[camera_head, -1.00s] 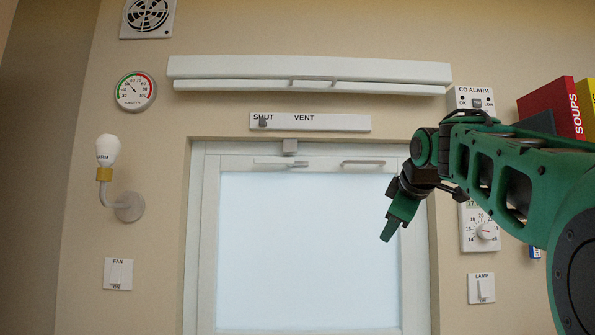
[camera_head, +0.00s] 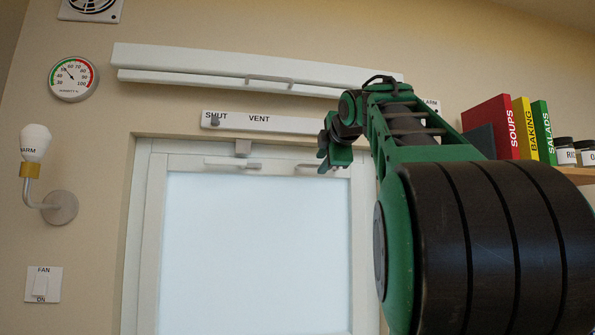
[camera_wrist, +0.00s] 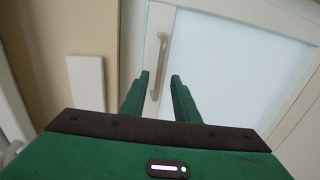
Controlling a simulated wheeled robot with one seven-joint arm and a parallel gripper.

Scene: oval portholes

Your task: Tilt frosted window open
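The frosted window (camera_head: 255,250) has a pale frame around a light pane and looks closed. A lever-like handle (camera_head: 225,163) lies level on its top rail at the left. A grey bar handle (camera_head: 310,166) sits on the top rail at the right, partly hidden by my gripper. My gripper (camera_head: 323,160) is in front of the right end of that bar. In the wrist view, my gripper (camera_wrist: 160,76) is open, and a bar handle (camera_wrist: 162,52) shows beyond and between the fingertips. I cannot tell the remaining distance. The pane (camera_wrist: 235,70) also shows there.
A lamp (camera_head: 35,145) and fan switch (camera_head: 42,285) are left; books (camera_head: 492,128) stand right.

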